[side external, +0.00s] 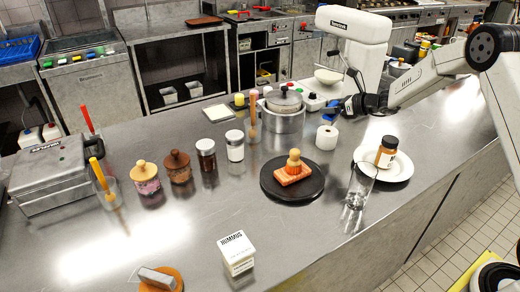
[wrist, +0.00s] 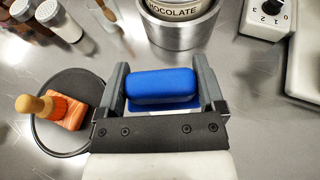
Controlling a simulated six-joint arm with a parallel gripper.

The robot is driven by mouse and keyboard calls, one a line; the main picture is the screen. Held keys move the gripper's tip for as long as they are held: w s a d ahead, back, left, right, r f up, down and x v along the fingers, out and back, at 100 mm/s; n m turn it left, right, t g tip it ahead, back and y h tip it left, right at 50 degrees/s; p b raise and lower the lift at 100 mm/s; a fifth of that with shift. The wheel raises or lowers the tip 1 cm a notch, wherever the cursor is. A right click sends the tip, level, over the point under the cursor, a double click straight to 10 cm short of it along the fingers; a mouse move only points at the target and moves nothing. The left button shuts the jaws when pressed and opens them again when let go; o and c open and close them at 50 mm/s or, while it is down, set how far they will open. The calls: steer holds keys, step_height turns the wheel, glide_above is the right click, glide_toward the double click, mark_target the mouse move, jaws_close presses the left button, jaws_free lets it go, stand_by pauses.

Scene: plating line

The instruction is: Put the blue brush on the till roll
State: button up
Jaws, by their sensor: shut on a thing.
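The blue brush (wrist: 162,86) sits between the two grey fingers of my gripper (wrist: 163,78) in the wrist view. My gripper (side external: 346,105) is shut on it, above the counter in the side view. A small blue part of the brush (side external: 333,103) shows there beside the dark fingers. The till roll (side external: 327,138) is a white roll standing upright on the counter, below the gripper and brush and apart from them. In the wrist view I cannot clearly make out the roll; my gripper and the brush may hide it.
A black round plate (side external: 272,192) with an orange-based wooden brush (side external: 293,168) lies in front of the roll. A metal pot (side external: 283,121) stands behind left. A clear glass (side external: 358,188) and a white plate (side external: 401,171) with a brown jar (side external: 387,152) stand front right.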

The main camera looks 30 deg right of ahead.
mark_target(338, 115)
steer(key=shift+w+f, duration=0.3)
steer(key=shift+f, duration=1.5)
steer(key=shift+f, duration=0.2)
steer(key=o, duration=1)
steer(key=shift+r, duration=0.15)
steer(key=shift+v, duration=0.85)
steer(key=v, duration=1)
steer(key=shift+s+d, duration=0.15)
